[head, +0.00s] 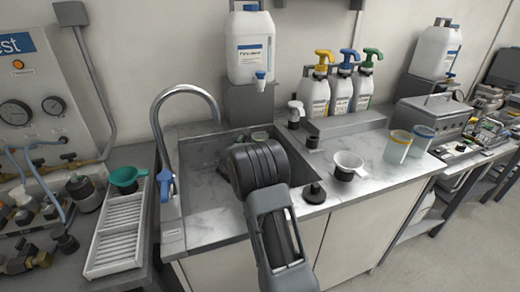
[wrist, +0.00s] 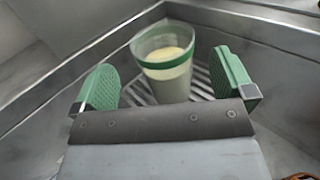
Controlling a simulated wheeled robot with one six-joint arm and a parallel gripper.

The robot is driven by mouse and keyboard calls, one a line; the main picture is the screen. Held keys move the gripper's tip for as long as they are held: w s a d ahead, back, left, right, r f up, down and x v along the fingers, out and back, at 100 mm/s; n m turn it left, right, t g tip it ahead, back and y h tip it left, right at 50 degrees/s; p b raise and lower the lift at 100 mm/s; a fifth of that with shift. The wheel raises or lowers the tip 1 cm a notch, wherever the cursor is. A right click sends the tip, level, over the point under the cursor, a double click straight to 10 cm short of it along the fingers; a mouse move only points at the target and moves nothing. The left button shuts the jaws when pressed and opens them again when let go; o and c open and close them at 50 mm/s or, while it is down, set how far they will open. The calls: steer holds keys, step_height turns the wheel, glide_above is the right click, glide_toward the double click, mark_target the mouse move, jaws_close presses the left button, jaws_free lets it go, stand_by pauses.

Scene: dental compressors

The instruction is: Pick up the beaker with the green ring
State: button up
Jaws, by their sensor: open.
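The beaker with the green ring (wrist: 165,75) stands upright in the sink in the wrist view. It is clear, with a green band near its rim and pale yellowish content inside. My gripper (wrist: 168,88) is open, with one green-padded finger on each side of the beaker and visible gaps between pads and glass. The beaker looks slightly beyond the fingertips.
The beaker stands on a slatted rack (wrist: 203,82) near the sink's corner walls. The sink (head: 205,190) has a curved faucet (head: 184,92) at its left. Beakers with a yellow ring (head: 397,148) and a blue ring (head: 420,142) stand on the counter at right, near a white funnel (head: 348,162).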

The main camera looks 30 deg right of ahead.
mark_target(263, 133)
steer(key=shift+x, duration=2.85)
steer(key=shift+s+d+r, duration=0.1)
steer(key=shift+s, duration=0.05)
steer(key=shift+c, duration=0.4)
steer(key=c, duration=1.4)
steer(key=shift+r, duration=0.1)
